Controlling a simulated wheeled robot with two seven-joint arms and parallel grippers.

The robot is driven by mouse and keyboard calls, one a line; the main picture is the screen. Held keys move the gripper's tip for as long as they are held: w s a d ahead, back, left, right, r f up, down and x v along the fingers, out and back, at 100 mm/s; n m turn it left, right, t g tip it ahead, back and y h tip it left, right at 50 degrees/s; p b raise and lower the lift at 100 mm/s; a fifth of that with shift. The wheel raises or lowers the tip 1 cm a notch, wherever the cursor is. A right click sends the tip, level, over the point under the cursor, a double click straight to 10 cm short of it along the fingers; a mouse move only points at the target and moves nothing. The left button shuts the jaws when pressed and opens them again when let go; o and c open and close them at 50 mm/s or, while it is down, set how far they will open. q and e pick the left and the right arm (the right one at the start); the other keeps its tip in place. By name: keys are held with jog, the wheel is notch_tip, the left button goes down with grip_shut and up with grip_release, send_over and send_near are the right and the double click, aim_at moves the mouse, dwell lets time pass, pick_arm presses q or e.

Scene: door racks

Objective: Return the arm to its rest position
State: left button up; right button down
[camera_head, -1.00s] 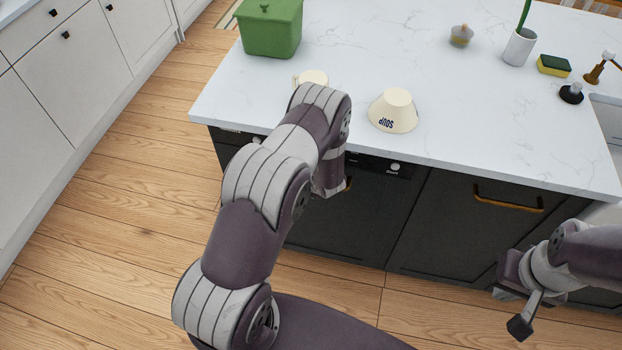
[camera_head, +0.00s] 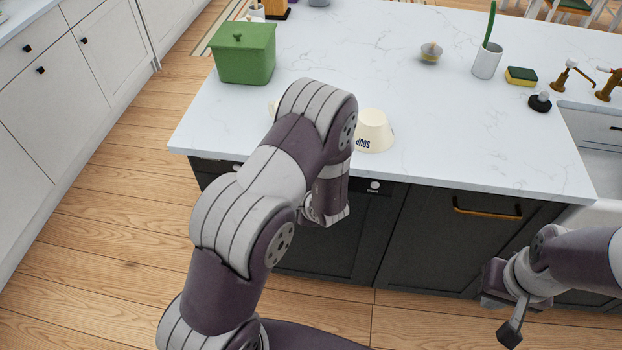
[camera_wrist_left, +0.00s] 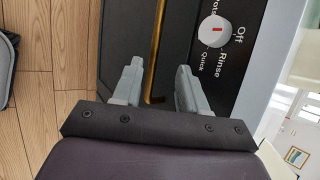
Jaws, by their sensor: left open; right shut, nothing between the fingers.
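My left arm (camera_head: 270,170) reaches from the bottom toward the dishwasher front in the head view; its gripper is mostly hidden behind the forearm. In the left wrist view, the left gripper (camera_wrist_left: 157,88) is open, its two grey fingers spread. A brass bar handle (camera_wrist_left: 155,50) shows between the fingers in the picture; it looks free of them, though the depth is hard to judge. A white dial (camera_wrist_left: 214,30) marked Off, Rinse and Quick lies right of the fingers. My right gripper (camera_head: 511,331) is shut and empty at the lower right, in front of the island.
The white island top (camera_head: 460,130) carries a green lidded box (camera_head: 245,58), a cream SOUP bowl (camera_head: 373,130) close behind my left arm, a white holder (camera_head: 487,60) and a sponge (camera_head: 521,76). A cabinet handle (camera_head: 487,208) faces my right arm. Wood floor (camera_head: 110,230) is clear at left.

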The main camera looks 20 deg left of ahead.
pick_arm(q)
jog(key=s+d+r+n+g+h, duration=0.35)
jog(key=s+d+n+h, duration=0.25)
jog(key=s+d+n, duration=0.4)
jog(key=s+a+r+n, duration=0.2)
jog(key=s+r, duration=0.1)
jog(key=r, duration=0.3)
jog(key=s+a+r+n, duration=0.1)
jog(key=s+a+r, duration=0.1)
jog(key=r, duration=0.5)
jog(key=shift+s+r+n, duration=0.3)
jog(key=shift+s+n, duration=0.1)
jog(key=shift+s, duration=0.1)
